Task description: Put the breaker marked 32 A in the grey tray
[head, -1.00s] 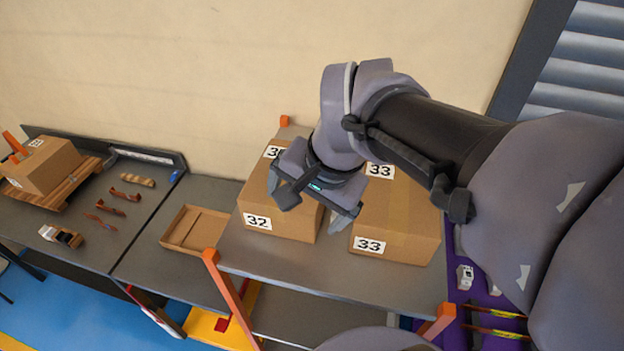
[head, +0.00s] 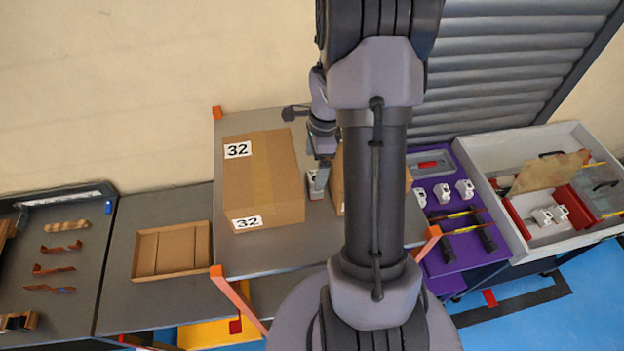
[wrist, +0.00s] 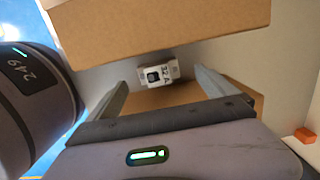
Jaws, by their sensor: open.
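The breaker marked 32 A (wrist: 158,74) is a small white block with a dark part, seen in the wrist view in the gap between two cardboard boxes. My gripper (wrist: 159,82) is open, with its fingers apart on either side of the breaker in the picture. I cannot tell how far the tips are from it. In the head view my gripper (head: 318,182) points down beside the box marked 32 (head: 275,175), and the breaker cannot be made out there. A small grey tray (head: 447,160) with a red item lies at the back of the purple mat.
My arm hides most of the second box (head: 337,182). Several white breakers (head: 442,193) and dark-handled tools stand on the purple mat (head: 440,262). A light grey open drawer (head: 530,150) is at right. An empty cardboard tray (head: 170,232) lies at left.

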